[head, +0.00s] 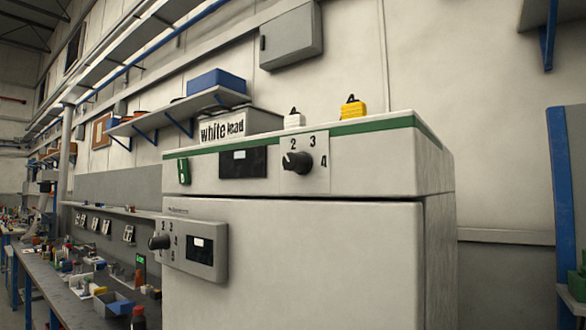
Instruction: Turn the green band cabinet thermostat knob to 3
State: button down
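The white cabinet (300,260) with a green band (370,126) along its top edge stands in the middle of the head view. Its dark thermostat knob (298,162) sits on a light dial plate (318,178) at the upper right of the front. The digits 2, 3 and 4 show around it, with 3 above and slightly right of the knob. A small pale mark shows on the knob's left side, seemingly pointing left, away from 3; the exact setting is too small to read. A dark display (243,162) is left of the knob. My gripper is not in view.
A grey control box (205,250) with its own dark knob (160,242) and digits juts from the cabinet's lower left. A box marked "white lead" (238,124) and a yellow block (351,109) stand on top. A cluttered workbench (88,312) runs along the left.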

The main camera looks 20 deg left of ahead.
aim_at(296, 162)
jog(key=u, duration=2.05)
jog(key=k, duration=0.55)
jog(key=z, duration=0.25)
jog(key=i, duration=0.45)
jog(key=u, duration=0.1)
